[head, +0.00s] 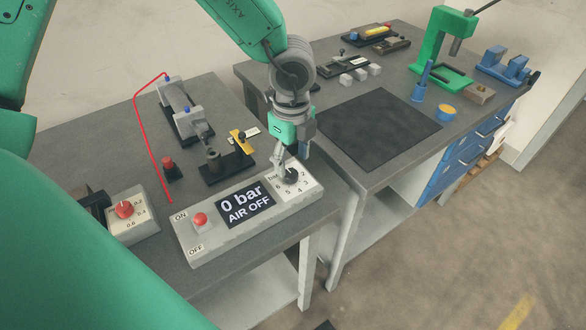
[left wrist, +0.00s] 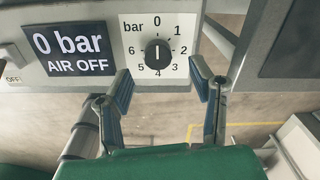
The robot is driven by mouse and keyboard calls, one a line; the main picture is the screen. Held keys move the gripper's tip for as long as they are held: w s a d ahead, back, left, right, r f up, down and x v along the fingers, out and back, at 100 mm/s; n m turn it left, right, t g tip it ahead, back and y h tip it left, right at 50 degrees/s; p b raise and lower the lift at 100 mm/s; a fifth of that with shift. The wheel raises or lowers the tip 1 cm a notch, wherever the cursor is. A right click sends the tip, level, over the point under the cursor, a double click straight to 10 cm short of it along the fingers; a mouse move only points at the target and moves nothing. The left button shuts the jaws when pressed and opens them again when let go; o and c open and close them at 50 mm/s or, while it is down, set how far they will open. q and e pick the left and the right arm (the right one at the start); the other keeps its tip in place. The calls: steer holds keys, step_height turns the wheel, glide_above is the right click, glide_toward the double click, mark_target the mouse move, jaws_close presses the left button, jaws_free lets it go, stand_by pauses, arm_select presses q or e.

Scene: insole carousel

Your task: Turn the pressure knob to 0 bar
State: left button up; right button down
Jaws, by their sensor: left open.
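The black pressure knob (left wrist: 157,54) sits on a white dial plate numbered 0 to 6 bar. Its white mark is upright, in line with the 0 above it. The display (left wrist: 70,49) beside it reads "0 bar AIR OFF"; in the head view the display (head: 245,203) reads the same. My left gripper (left wrist: 160,72) is open, its fingertips apart on either side of the knob's lower part; contact cannot be told. In the head view my left gripper (head: 287,168) points down over the knob (head: 291,176) and partly covers the dial. My right gripper is not in view.
A smaller box with a red knob (head: 124,209) stands left. Behind are a clamp fixture (head: 228,163) and a red push button (head: 168,163). A second bench with a dark mat (head: 378,125) stands right.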

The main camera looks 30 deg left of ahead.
mark_target(292, 172)
arm_select(q)
step_height(292, 172, up, 7)
steer(key=shift+r, duration=0.2)
stand_by(0.5)
